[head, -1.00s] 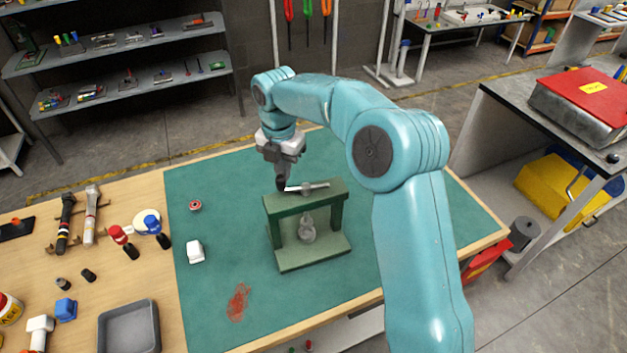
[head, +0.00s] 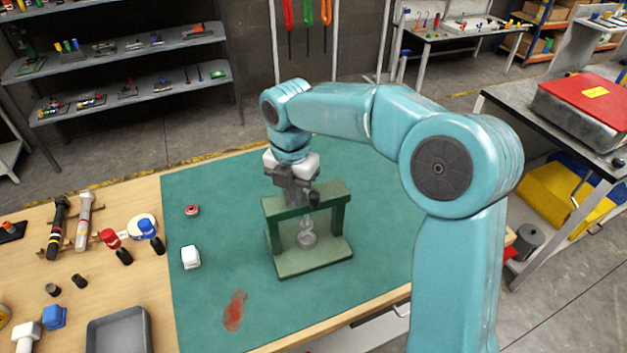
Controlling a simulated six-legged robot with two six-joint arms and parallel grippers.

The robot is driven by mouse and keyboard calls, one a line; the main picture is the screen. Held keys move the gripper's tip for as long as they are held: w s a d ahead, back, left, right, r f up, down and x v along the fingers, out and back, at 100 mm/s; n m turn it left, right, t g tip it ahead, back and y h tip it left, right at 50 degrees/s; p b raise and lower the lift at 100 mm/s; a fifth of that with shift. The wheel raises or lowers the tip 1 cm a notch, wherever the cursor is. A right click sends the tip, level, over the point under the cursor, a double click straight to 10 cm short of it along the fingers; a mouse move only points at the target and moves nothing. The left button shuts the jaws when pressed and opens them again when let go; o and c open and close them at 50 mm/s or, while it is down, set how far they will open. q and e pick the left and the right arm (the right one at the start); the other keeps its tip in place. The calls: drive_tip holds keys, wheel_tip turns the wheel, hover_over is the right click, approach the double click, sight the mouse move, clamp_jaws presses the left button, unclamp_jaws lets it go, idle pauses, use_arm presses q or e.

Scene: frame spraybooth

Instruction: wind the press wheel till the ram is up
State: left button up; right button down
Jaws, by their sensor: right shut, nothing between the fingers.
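The green press (head: 315,263) stands on the green mat, with a flat base, two posts and a top beam. Its grey ram (head: 307,237) shows between the posts, above the base. My right gripper (head: 297,203) points down at the top beam and is shut, with nothing seen in its fingers. It hides most of the press wheel on top. A small dark upright piece (head: 314,199) shows just right of the fingers; it looks like the wheel's knob. I cannot tell whether the fingers touch the wheel. My left gripper is not in view.
A white block (head: 191,257), a red ring (head: 192,210) and a red stain (head: 234,311) are on the mat (head: 215,225) left of the press. Hand tools and a grey tray (head: 119,332) are on the wood at left. The mat behind the press is clear.

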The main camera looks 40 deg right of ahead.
wheel_tip(320, 180, up, 7)
drive_tip(key=p, duration=0.4)
drive_tip(key=shift+w, duration=0.15)
drive_tip(key=shift+a, duration=0.1)
idle(0.5)
